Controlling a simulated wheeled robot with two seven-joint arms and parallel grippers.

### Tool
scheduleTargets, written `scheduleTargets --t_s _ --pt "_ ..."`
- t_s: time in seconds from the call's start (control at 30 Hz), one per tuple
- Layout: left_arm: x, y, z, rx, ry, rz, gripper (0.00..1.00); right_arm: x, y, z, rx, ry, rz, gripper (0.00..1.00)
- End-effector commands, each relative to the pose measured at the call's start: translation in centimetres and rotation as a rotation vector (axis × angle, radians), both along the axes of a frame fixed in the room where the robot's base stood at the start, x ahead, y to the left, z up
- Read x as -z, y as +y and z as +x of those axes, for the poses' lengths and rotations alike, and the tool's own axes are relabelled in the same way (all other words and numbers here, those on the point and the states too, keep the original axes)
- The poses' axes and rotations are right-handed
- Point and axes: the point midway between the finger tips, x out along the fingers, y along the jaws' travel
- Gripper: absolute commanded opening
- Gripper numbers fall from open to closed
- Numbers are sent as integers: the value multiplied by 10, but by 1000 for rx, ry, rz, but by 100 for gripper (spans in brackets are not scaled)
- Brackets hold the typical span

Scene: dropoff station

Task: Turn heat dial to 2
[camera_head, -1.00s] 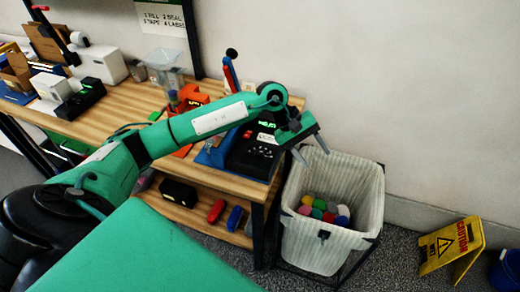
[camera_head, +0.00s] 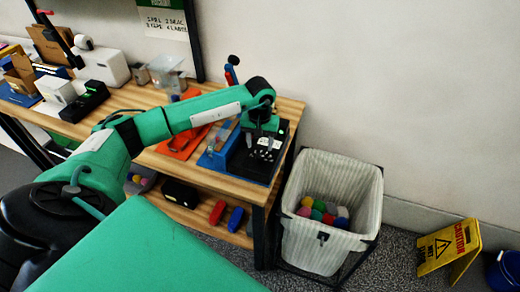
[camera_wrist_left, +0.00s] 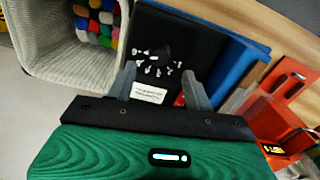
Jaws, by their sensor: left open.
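A black sealer-like unit (camera_head: 252,166) with a dark control panel sits on a blue base at the right end of the wooden bench. In the left wrist view its panel (camera_wrist_left: 165,24) carries a cluster of small white marks or knobs (camera_wrist_left: 158,62) and a white label (camera_wrist_left: 148,93). I cannot tell which is the heat dial or read its setting. My left gripper (camera_head: 263,141) is over the panel, pointing down. In the left wrist view the gripper (camera_wrist_left: 158,71) is open, its fingers on either side of the white marks, with nothing between them. My right gripper is not visible.
A white-lined bin (camera_head: 327,250) with colored balls stands right of the bench. An orange device (camera_head: 186,140) lies left of the unit. A blue-red upright handle (camera_head: 231,72) stands behind. A yellow caution sign (camera_head: 449,246) is on the floor.

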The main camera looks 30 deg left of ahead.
Motion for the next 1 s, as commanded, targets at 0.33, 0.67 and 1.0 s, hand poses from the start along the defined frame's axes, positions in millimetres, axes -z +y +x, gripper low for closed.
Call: scheduleTargets --t_s 0.33,0.67,1.0 --pt "48 -1 0 0 2 -2 52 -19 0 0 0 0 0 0" --pt "55 0 0 0 -2 -2 52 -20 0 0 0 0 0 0" --pt "55 0 0 0 -1 -2 8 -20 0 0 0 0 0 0"
